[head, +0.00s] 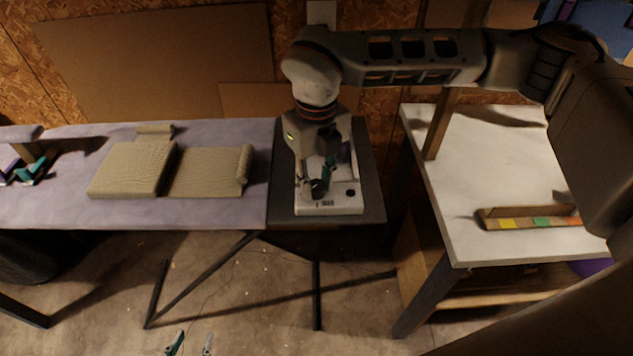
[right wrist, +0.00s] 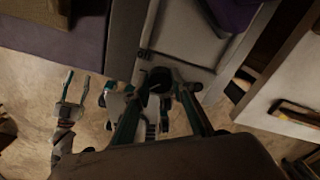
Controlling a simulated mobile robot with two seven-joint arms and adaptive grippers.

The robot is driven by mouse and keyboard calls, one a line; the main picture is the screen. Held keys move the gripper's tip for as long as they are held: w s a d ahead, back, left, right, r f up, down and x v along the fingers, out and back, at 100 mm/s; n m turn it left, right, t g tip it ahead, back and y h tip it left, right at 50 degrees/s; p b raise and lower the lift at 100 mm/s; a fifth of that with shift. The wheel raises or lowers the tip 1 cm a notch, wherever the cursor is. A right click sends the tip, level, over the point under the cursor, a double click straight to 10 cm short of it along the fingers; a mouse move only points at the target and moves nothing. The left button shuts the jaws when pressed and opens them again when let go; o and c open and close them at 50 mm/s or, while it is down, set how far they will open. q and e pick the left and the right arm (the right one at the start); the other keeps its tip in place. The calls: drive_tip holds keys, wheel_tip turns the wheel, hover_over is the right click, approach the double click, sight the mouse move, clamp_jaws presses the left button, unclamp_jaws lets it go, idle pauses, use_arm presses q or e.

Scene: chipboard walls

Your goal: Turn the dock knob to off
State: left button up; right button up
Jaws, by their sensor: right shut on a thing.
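The pale dock (head: 345,207) stands on a dark table, with its front edge toward me. Its dark round knob (head: 319,187) is near the front left of the dock, and it also shows between my fingers in the right wrist view (right wrist: 157,80). My right gripper (head: 318,183) reaches down from above and is shut on the knob. Its teal fingers are on either side of the knob. Small dark marks are on the dock beside the knob; the knob's pointing direction is hard to read. My left gripper (head: 191,345) is low at the bottom of the head view, fingers apart and empty.
A lilac-covered table (head: 220,215) with beige cushion-like blocks (head: 130,168) is to the left. A white table (head: 450,165) with a wooden strip of coloured patches (head: 520,223) is to the right. Chipboard walls stand behind. The floor in front is mostly clear.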

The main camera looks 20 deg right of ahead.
sight(317, 185)
drive_tip(key=m, duration=0.4)
drive_tip(key=shift+m, duration=0.3)
drive_tip(key=m, duration=0.4)
drive_tip(key=shift+b, duration=0.35)
drive_tip(key=shift+w+r+m, duration=0.1)
drive_tip(key=shift+m, duration=0.2)
drive_tip(key=o, duration=1.1)
wheel_tip(317, 185, up, 12)
drive_tip(key=shift+s, duration=0.2)
